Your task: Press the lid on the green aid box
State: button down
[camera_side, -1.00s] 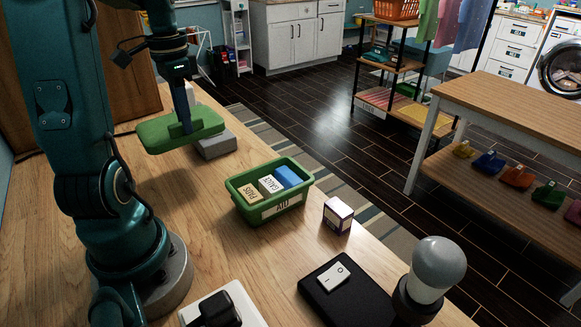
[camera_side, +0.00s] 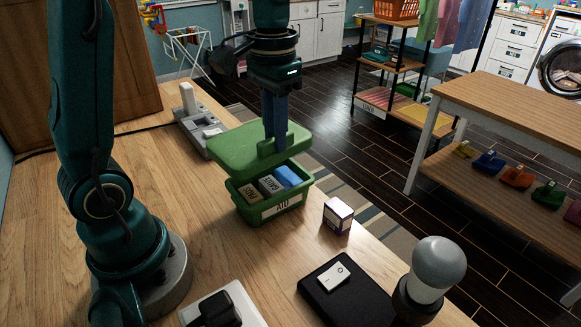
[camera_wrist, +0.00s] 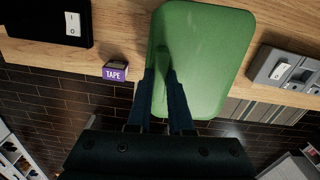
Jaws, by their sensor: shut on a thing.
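The green aid box (camera_side: 262,208), labelled AID, stands open on the wooden worktop in the side view. It holds a tan pack (camera_side: 249,193), a pale GAUZE pack (camera_side: 269,185) and a blue pack (camera_side: 289,175). My gripper (camera_side: 276,143) is shut on the handle of the green lid (camera_side: 235,150). The lid hangs above the box, apart from it and over its back left part. In the wrist view the lid (camera_wrist: 205,50) fills the middle, the fingers (camera_wrist: 163,95) gripping its handle, and it hides the box.
A small purple TAPE box (camera_side: 338,215) stands right of the aid box. A grey switch unit (camera_side: 200,128) lies behind the lid. A black panel with a white switch (camera_side: 345,292) and a grey bulb (camera_side: 438,268) are at the front right. Bare worktop (camera_side: 160,190) lies left of the box.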

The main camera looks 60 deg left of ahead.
jog(key=shift+m, duration=0.5)
jog(key=shift+d+f, duration=0.35)
jog(key=shift+f, duration=0.65)
jog(key=shift+d+f, duration=0.4)
jog(key=shift+f, duration=0.6)
jog(key=shift+d+f, duration=0.35)
jog(key=shift+f, duration=0.65)
jog(key=shift+f, duration=0.85)
jog(key=c, duration=0.7)
grip_release()
jog(key=shift+c, duration=0.2)
jog(key=o, duration=0.5)
jog(key=shift+r, duration=4.05)
